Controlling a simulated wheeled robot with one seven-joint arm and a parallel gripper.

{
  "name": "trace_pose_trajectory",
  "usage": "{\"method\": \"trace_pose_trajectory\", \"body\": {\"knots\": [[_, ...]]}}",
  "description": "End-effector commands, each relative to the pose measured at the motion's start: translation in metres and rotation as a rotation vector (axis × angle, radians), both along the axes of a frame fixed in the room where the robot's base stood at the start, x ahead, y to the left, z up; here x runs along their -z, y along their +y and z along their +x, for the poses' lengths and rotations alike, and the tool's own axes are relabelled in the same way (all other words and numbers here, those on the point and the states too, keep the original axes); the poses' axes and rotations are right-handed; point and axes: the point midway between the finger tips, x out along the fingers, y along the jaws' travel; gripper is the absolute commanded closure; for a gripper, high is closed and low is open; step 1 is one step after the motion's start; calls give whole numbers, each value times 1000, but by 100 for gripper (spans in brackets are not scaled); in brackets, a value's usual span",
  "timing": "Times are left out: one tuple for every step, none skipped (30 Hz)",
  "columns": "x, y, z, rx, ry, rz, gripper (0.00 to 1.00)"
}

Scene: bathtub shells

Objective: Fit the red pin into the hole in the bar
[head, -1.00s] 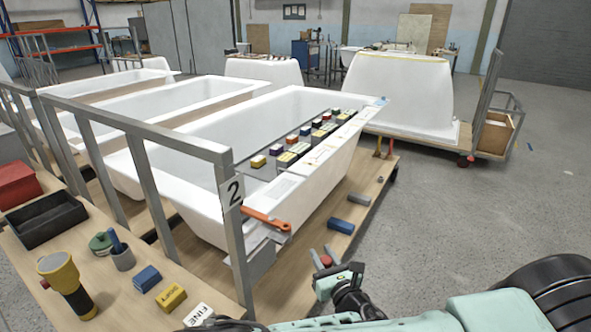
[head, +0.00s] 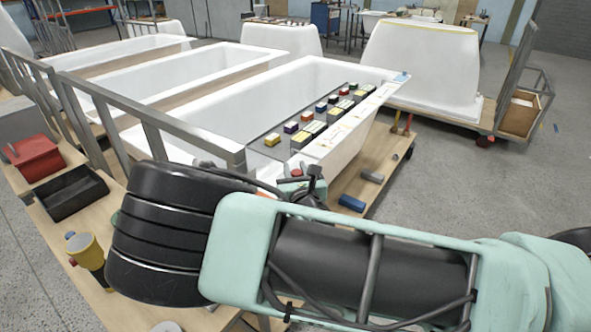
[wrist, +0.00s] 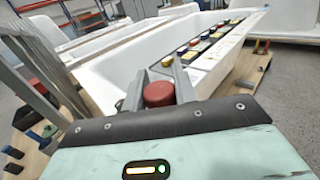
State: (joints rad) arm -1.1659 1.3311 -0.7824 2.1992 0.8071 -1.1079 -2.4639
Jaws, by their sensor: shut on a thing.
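My gripper (wrist: 158,88) is shut on the red pin (wrist: 158,94), whose round red head shows between the two grey fingers in the wrist view. In the head view the red pin (head: 296,173) is a small red spot beyond my forearm, in front of the near end of the nearest white tub. The pin's lower part is hidden. A grey metal rail (head: 205,142) runs along the tub ends, left of my gripper. I cannot make out a hole in it or tell for certain that it is the bar.
The nearest tub (head: 335,140) carries a tray with several coloured blocks. A blue block (head: 352,203) and a grey block (head: 372,177) lie on the wooden platform. A red box (head: 38,158), black bin (head: 72,193) and yellow torch (head: 86,252) stand at left. Open floor lies right.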

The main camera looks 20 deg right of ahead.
Motion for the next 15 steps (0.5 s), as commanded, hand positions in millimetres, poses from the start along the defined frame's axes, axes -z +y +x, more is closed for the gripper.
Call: {"method": "trace_pose_trajectory", "body": {"knots": [[-1,1,-1,-2,0,-2,95],[-1,1,-1,-2,0,-2,95],[2,0,-1,-1,1,-1,95],[4,0,-1,-1,1,-1,95],[5,0,-1,-1,1,-1,95],[8,0,-1,0,1,-1,95],[10,0,-1,0,1,-1,95],[12,0,-1,0,1,-1,95],[16,0,-1,0,1,-1,95],[18,0,-1,0,1,-1,95],[21,0,-1,0,1,-1,95],[25,0,-1,0,1,-1,95],[28,0,-1,0,1,-1,95],[30,0,-1,0,1,-1,95],[34,0,-1,0,1,-1,95]]}}
